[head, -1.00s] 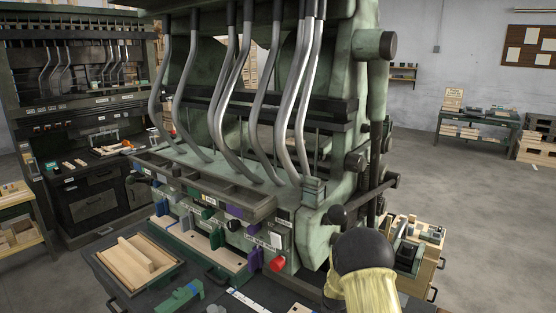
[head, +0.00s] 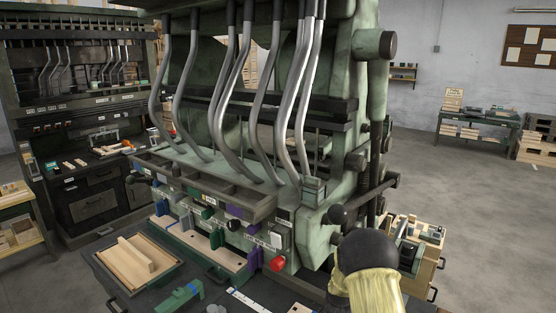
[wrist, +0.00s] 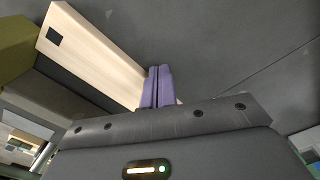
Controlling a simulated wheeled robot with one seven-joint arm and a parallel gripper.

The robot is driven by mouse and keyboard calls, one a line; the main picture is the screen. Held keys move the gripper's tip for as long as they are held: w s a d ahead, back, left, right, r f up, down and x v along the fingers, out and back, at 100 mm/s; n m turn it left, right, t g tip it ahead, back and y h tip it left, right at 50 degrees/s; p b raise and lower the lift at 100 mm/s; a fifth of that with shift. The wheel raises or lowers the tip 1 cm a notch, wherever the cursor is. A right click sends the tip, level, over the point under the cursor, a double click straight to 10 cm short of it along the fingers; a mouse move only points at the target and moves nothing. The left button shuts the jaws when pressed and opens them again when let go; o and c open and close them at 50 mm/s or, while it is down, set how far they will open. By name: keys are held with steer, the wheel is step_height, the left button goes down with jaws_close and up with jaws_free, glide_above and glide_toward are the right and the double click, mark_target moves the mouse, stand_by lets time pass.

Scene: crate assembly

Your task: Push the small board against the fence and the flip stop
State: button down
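A small pale wooden board (wrist: 95,55) with a dark square mark near its far end shows in the wrist view, running from upper left to the centre. My gripper (wrist: 157,72) has two purple fingers side by side with hardly a gap. They are at the board's near end and seem to touch it; the exact contact is hidden. An olive-green block (wrist: 18,45) lies by the board's far end; I cannot tell whether it is the flip stop or whether they touch. The fence cannot be made out surely. In the head view my gripper is out of sight.
In the head view, a tray (head: 110,284) with pale boards sits at lower left, beside a green fixture (head: 180,298) and a white scale strip (head: 246,300). The large green machine (head: 340,130) with curved tubes fills the middle. Open floor lies right.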

steer(key=shift+w+d, duration=0.85)
steer(key=shift+d, duration=0.25)
steer(key=shift+w+d, duration=0.8)
steer(key=shift+d, duration=0.25)
stand_by(0.8)
steer(key=shift+s+a, duration=0.1)
steer(key=shift+s, duration=0.05)
steer(key=shift+s, duration=0.1)
steer(key=shift+s+a, duration=0.2)
steer(key=shift+a, duration=0.25)
step_height(320, 180, up, 9)
steer(key=p, duration=0.5)
steer(key=shift+p, duration=0.4)
steer(key=shift+r, duration=0.1)
